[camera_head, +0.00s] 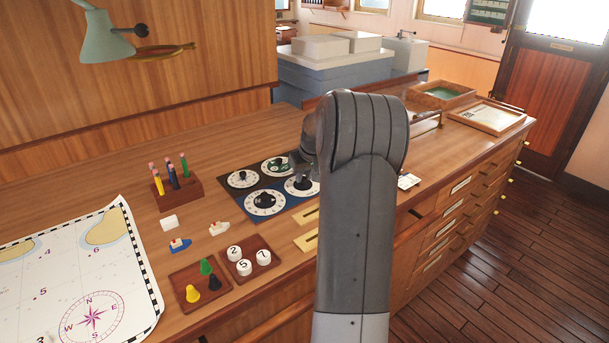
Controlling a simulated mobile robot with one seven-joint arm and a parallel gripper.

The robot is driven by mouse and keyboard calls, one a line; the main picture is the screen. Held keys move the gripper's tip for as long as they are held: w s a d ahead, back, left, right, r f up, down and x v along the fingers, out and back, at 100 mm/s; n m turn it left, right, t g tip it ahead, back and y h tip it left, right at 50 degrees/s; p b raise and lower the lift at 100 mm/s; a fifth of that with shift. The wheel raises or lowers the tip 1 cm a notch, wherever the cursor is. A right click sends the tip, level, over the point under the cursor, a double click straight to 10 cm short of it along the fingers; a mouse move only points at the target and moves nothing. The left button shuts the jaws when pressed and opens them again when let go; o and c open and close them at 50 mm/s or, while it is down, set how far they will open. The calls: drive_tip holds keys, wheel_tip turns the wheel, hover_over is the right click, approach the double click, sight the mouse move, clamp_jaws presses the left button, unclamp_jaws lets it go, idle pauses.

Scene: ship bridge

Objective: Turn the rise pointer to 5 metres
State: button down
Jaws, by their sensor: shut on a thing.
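A dial board (285,214) with four round white-rimmed dials lies on the wooden desk. Its front half is blue and its back half is dark. The dials are back left (243,179), back right (275,167), front left (265,203) and front right (300,186). Each has a dark centre or pointer; lettering is too small to read, so I cannot tell which is the rise dial. My gripper (301,172) is at the front right dial, shut on what seems its pointer. My arm hides the fingertips' detail and that dial's right side.
A pen block (178,194) stands left of the board. Two small trays (224,283) (238,271) hold coloured pawns and numbered discs. A lamp (104,38) overhangs the back.

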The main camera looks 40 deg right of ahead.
drive_tip(key=m, duration=0.1)
drive_tip(key=m+h, duration=0.1)
drive_tip(key=m, duration=0.1)
drive_tip(key=m+g, duration=0.1)
drive_tip(key=shift+w+a+m+h, duration=0.15)
drive_tip(key=shift+a+m+h, duration=0.15)
drive_tip(key=shift+m+g+h, duration=0.3)
drive_tip(key=shift+m+h, duration=0.1)
drive_tip(key=shift+m, duration=1)
drive_tip(key=c, duration=1.3)
unclamp_jaws()
drive_tip(key=shift+o, duration=0.2)
drive_tip(key=shift+r, duration=0.15)
